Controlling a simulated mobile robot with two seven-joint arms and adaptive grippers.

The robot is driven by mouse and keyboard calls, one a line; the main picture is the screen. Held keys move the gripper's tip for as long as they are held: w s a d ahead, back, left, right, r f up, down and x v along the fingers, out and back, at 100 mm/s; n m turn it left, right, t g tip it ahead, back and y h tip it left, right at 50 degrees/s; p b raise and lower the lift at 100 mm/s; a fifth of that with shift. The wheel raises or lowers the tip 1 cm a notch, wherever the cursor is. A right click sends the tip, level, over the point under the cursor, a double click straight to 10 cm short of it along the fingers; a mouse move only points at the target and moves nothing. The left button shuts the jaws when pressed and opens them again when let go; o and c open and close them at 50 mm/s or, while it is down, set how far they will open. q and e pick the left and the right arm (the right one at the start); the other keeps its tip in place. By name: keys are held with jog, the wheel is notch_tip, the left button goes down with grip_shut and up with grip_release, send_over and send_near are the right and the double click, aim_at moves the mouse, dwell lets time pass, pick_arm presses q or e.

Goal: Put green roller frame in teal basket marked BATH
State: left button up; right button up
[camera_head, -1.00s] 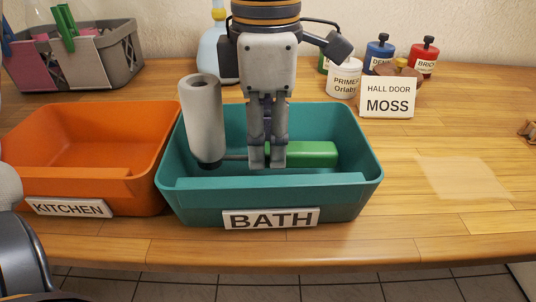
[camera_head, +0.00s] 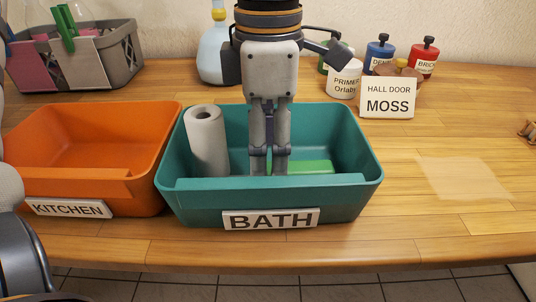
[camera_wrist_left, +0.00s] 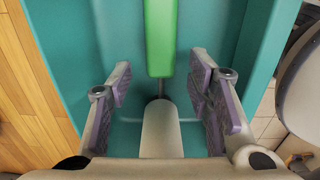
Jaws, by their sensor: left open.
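The green roller frame (camera_head: 310,167) is inside the teal basket marked BATH (camera_head: 345,187). Its green handle lies low, partly hidden behind the front wall. The green handle (camera_wrist_left: 160,38) also shows there. My right gripper is not in view.
An orange basket marked KITCHEN (camera_head: 110,187) stands close on the left. A grey basket (camera_head: 122,62) is behind it. A pale blue bottle (camera_head: 214,55), paint pots (camera_head: 344,80) and a MOSS sign (camera_head: 387,98) stand at the back. The table (camera_head: 440,150) is mostly clear at right.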

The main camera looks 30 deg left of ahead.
aim_at(268, 166)
pick_arm(q)
notch_tip(268, 166, up, 9)
jog(key=shift+r, duration=0.2)
dwell(0.3)
